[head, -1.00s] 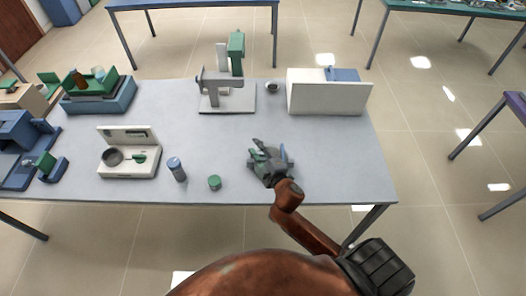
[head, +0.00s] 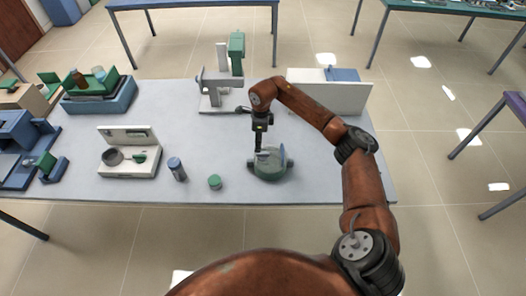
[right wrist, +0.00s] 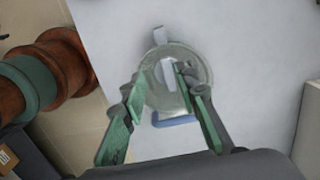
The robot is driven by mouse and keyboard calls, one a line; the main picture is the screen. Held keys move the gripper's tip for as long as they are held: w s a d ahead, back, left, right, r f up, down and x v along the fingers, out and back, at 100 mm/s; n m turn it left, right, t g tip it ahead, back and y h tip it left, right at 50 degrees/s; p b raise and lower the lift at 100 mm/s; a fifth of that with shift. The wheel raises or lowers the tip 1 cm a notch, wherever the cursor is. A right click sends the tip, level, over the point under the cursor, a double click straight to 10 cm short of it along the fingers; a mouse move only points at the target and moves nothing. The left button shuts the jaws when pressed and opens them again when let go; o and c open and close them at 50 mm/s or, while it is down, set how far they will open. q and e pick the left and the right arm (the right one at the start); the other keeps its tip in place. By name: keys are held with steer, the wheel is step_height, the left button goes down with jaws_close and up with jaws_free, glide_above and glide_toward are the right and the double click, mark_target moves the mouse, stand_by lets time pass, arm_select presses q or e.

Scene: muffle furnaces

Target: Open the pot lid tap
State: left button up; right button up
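The pot (head: 270,172) is a round grey-green vessel near the front right of the table. In the right wrist view its pale, translucent round lid (right wrist: 160,103) shows from above, with a light upright piece on it and a blue-grey handle-like part at its rim. My right gripper (head: 260,148) points down over the pot. In the right wrist view its two green fingers (right wrist: 160,80) are apart over the lid, with the light piece between them. Whether a finger touches it I cannot tell. My left gripper is not in view.
A small green cylinder (head: 214,182) and a blue-grey jar (head: 177,169) stand left of the pot. A white box (head: 340,98) and a grey-green stand (head: 237,55) are behind. A white case (head: 128,170) sits further left. The table's front edge (head: 330,204) is close.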

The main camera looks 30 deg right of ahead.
mark_target(263, 153)
steer(key=shift+s+d+r, duration=0.1)
steer(key=shift+d+r, duration=0.05)
steer(key=shift+d, duration=0.35)
steer(key=shift+s+d+r, duration=0.1)
steer(key=shift+d, duration=0.35)
steer(key=shift+d+f+h, duration=0.2)
steer(key=shift+h, duration=0.1)
steer(key=shift+f+p, duration=0.3)
steer(key=shift+f, duration=3.25)
steer(key=shift+c, duration=0.7)
jaws_close()
